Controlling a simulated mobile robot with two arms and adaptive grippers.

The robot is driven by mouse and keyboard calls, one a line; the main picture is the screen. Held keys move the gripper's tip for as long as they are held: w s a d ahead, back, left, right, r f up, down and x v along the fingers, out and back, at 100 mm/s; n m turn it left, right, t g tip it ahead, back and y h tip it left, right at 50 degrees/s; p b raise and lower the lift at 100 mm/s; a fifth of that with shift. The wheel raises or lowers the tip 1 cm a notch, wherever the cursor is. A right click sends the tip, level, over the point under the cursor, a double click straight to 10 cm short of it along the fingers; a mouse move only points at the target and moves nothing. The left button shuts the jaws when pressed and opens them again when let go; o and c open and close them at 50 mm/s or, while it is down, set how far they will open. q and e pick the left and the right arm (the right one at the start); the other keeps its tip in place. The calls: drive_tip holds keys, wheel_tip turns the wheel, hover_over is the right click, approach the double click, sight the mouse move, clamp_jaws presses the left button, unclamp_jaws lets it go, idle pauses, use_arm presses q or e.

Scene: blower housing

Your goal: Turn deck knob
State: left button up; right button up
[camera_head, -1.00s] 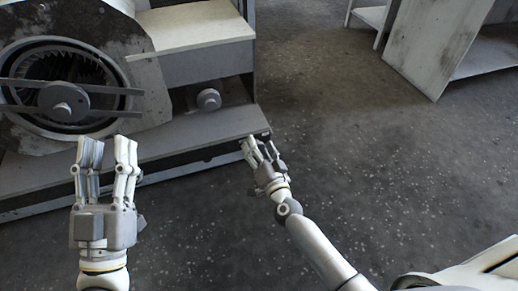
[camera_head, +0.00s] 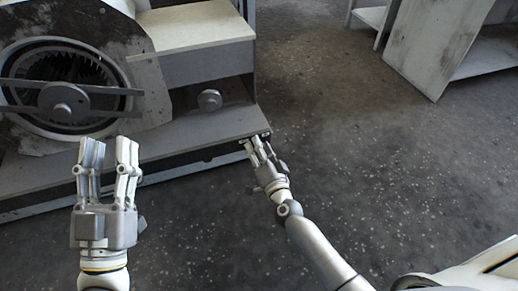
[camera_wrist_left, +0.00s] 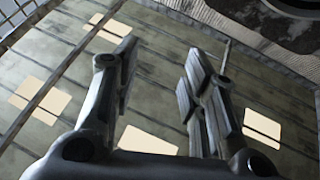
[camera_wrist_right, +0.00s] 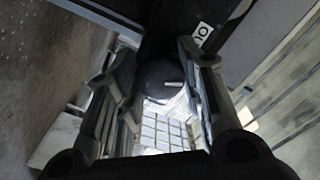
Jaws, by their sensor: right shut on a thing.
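The deck (camera_head: 190,145) is a pale ledge along the front of the blower housing. A dark round knob (camera_wrist_right: 158,76) with a short pale mark shows between my right fingers in the right wrist view, at the deck's right front corner. My right gripper (camera_head: 258,143) is shut on this knob, and its fingers hide most of it in the head view. My left gripper (camera_head: 107,145) is open and empty, in front of the deck. It also shows open in the left wrist view (camera_wrist_left: 160,70).
A grey round hub (camera_head: 209,100) sits in a recess above the deck. The blower's round opening (camera_head: 62,100) is at left, with bars across it. A small label (camera_wrist_right: 202,32) is near the knob. Shelves (camera_head: 435,45) stand at upper right. The floor between is clear.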

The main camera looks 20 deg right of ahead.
use_arm(q)
drive_tip(key=shift+s+r+t, duration=0.35)
drive_tip(key=shift+r+t, duration=0.05)
drive_tip(key=shift+r, duration=0.05)
use_arm(e)
drive_tip(key=m, duration=0.4)
drive_tip(key=shift+m, duration=0.3)
use_arm(q)
drive_tip(key=shift+s+r, duration=0.1)
drive_tip(key=shift+r, duration=0.1)
use_arm(e)
drive_tip(key=o, duration=1)
drive_tip(key=shift+o, duration=0.2)
drive_tip(key=shift+s, duration=0.1)
